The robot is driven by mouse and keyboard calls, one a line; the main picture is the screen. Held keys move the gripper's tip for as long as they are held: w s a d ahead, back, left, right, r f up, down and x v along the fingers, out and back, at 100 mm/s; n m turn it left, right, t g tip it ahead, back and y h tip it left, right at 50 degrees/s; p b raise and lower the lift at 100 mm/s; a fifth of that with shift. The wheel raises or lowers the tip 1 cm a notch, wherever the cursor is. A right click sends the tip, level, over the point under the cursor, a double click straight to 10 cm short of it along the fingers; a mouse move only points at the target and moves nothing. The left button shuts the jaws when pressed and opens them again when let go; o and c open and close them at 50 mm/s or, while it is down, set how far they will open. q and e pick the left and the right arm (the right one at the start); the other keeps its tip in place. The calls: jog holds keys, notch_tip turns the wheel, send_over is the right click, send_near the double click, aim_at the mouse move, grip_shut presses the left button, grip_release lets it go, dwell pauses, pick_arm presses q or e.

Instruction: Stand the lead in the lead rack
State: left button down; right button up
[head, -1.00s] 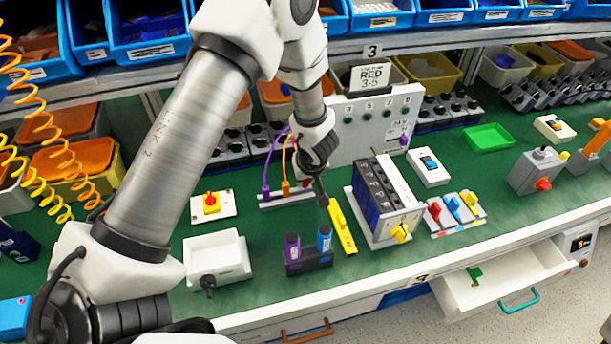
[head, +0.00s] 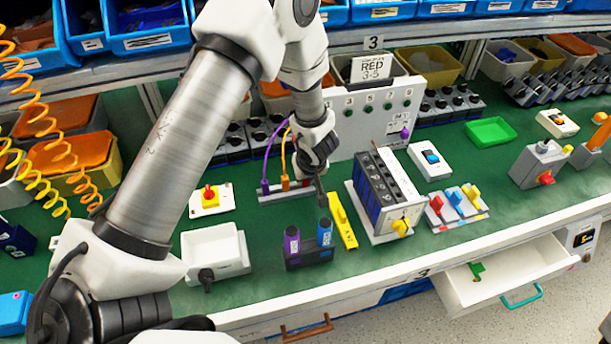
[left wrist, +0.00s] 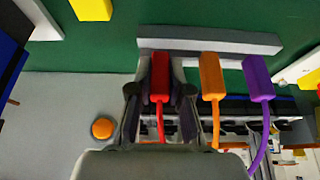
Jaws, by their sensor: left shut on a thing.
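The lead rack is a low grey bar (head: 264,198) on the green bench, also in the left wrist view (left wrist: 230,44). A purple lead (head: 264,186) and an orange lead (head: 285,183) stand upright in it. My left gripper (head: 321,190) is at the rack's right end. In the left wrist view, my left gripper (left wrist: 160,100) is shut on the red lead (left wrist: 160,78). The red plug is in line with the orange plug (left wrist: 211,80) and purple plug (left wrist: 258,78), over the rack's end. Whether it is seated is unclear. The head view mostly hides it.
A yellow bar (head: 343,222) and a holder with purple and blue cylinders (head: 308,256) lie close in front of my gripper. A blue-sided block (head: 378,200) stands to the right. The grey panel (head: 372,120) rises behind. An open drawer (head: 500,272) juts out front right.

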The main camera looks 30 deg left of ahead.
pick_arm(q)
jog(key=c, duration=1)
grip_release()
jog(key=shift+f, duration=0.1)
jog(key=v, duration=1.2)
jog(key=shift+a, duration=0.1)
